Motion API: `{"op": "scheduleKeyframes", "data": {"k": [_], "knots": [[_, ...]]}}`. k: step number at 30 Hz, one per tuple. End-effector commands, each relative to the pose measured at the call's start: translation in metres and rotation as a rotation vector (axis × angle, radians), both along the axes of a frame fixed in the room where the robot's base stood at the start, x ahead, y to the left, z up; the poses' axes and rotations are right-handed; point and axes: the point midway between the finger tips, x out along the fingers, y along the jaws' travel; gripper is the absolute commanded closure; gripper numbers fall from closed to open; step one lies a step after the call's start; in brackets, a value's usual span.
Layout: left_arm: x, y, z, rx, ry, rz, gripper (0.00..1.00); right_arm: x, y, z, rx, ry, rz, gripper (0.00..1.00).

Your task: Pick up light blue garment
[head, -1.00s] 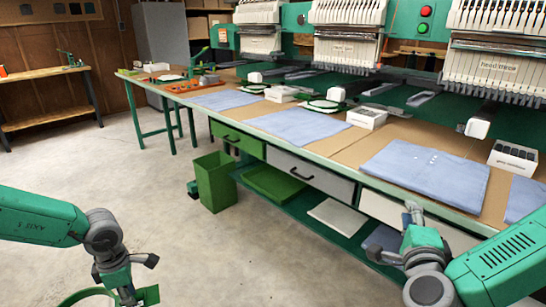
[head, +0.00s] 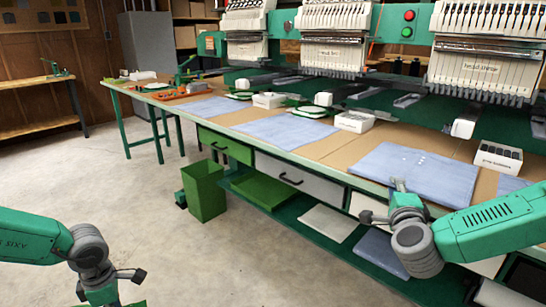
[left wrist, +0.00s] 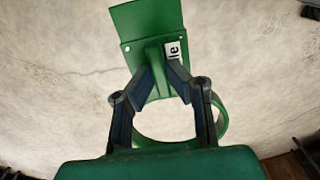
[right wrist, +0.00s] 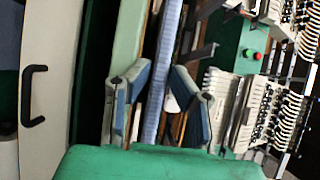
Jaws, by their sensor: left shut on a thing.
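A folded light blue garment (head: 412,170) lies flat at the right of the long worktable, its front side near the table edge. My right gripper (head: 384,201) is at that front edge, fingers apart. In the right wrist view, the garment's thin blue edge (right wrist: 166,70) runs between the open fingers (right wrist: 160,76), not clamped. My left gripper (left wrist: 160,75) is shut on a green hoop-like holder (left wrist: 150,28) with a flat plate and a partly hidden label. The left gripper is low in the head view, partly cut off.
More light blue garments lie along the worktable (head: 345,165), including one in the middle (head: 285,130). A white box of dark spools (head: 498,156) stands behind the near garment. Embroidery heads (head: 480,65) overhang the back. A green bin (head: 204,190) stands on open floor.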

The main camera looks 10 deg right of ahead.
Motion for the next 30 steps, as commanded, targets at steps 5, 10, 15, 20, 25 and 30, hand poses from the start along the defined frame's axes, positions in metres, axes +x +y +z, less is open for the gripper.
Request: {"op": "scheduleKeyframes", "data": {"k": [5, 10, 15, 20, 25, 30], "knots": [[0.000, 0.000, 0.000, 0.000, 0.000, 0.000, 1.00, 0.000, 0.000, 0.000, 0.000, 0.000, 0.000, 1.00], [0.000, 0.000, 0.000, 0.000, 0.000, 0.000, 1.00, 0.000, 0.000, 0.000, 0.000, -0.001, 0.000, 1.00], [0.000, 0.000, 0.001, 0.000, 0.000, 0.000, 1.00, 0.000, 0.000, 0.001, 0.000, -0.001, -0.001, 1.00], [0.000, 0.000, 0.004, 0.000, 0.000, 0.000, 1.00, 0.000, 0.000, 0.010, -0.001, -0.002, -0.001, 1.00], [0.000, 0.000, 0.012, 0.000, -0.001, 0.000, 1.00, 0.000, 0.000, 0.031, 0.000, -0.004, 0.000, 1.00], [0.000, 0.000, 0.017, 0.000, -0.001, 0.000, 1.00, -0.023, 0.008, 0.036, 0.001, 0.003, 0.004, 1.00]]}}
